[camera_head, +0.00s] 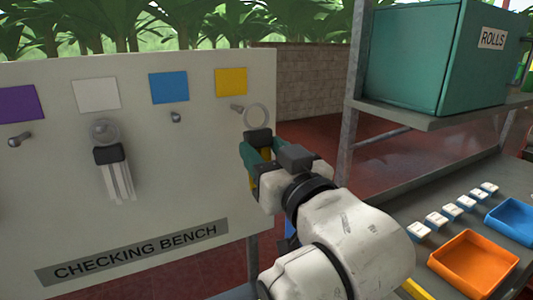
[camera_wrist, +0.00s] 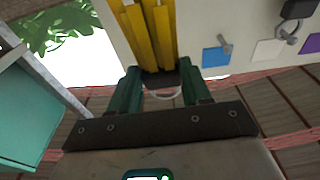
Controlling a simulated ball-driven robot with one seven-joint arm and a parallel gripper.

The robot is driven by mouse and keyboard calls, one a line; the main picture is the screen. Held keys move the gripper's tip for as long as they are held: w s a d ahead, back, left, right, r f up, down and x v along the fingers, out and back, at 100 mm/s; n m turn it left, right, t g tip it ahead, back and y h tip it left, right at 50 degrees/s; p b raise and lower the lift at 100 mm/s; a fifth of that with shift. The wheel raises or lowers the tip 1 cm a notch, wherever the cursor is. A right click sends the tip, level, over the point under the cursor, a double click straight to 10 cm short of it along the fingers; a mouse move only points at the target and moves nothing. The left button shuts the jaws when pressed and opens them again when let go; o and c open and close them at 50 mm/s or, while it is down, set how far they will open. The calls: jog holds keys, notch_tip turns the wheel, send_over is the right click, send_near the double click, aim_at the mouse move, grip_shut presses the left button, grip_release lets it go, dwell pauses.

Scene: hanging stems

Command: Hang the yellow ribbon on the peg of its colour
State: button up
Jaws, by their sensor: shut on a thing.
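My gripper (camera_head: 258,150) has green fingers and is shut on the yellow ribbon (camera_head: 267,154), at its black clip (camera_head: 258,135). A pale ring (camera_head: 256,115) stands up above the clip. The yellow peg (camera_head: 237,107) sticks out of the board under a yellow square (camera_head: 231,81). The ring shows just right of this peg and is not around it; the depth between them is hard to judge. In the wrist view, the yellow strips (camera_wrist: 150,35) run up from the clip (camera_wrist: 160,78) between my fingers (camera_wrist: 162,90). The yellow peg does not show there.
The checking bench board (camera_head: 190,205) also has an empty blue-square peg (camera_head: 175,117), an empty purple-square peg (camera_head: 20,139) and a white ribbon (camera_head: 118,180) hanging under the white square. A metal shelf post (camera_head: 354,60) and a teal ROLLS box (camera_head: 425,60) stand at right.

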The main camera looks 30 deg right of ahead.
jog(key=w+f+b, duration=0.1)
jog(key=w+b, duration=0.1)
jog(key=w, duration=0.6)
jog(key=shift+w+f, duration=0.25)
jog(key=shift+w, duration=0.05)
dwell(0.7)
dwell(0.6)
jog(key=o, duration=1.1)
jog(key=s+b, duration=0.1)
jog(key=s, duration=0.2)
jog(key=s+f+b, duration=0.1)
jog(key=s, duration=0.6)
jog(key=shift+s+f+b, duration=0.2)
jog(key=shift+s+b, duration=0.15)
jog(key=shift+b, duration=0.05)
